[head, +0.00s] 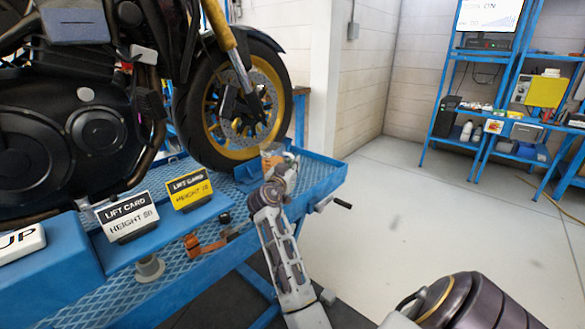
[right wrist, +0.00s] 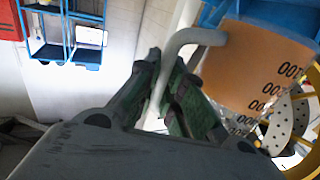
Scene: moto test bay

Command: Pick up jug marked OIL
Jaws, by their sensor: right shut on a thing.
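The jug (head: 271,153) is small in the head view, partly behind my right gripper (head: 284,165), over the right end of the blue lift table. In the right wrist view, the jug (right wrist: 262,68) is large at the upper right. It has an orange body with dark scale marks and a grey handle (right wrist: 190,38). No OIL mark can be read. My right gripper (right wrist: 172,85) is shut on the handle, with the jug body to the right of its fingers. I cannot tell whether the jug touches the table. My left gripper is not in view.
The blue lift table (head: 322,172) carries a motorcycle, whose front wheel (head: 232,110) stands close behind the jug. White (head: 128,216) and yellow (head: 189,188) lift cards stand at the left. A crank handle (head: 335,202) sticks out of the table's side. The floor to the right is clear before blue shelves (head: 440,120).

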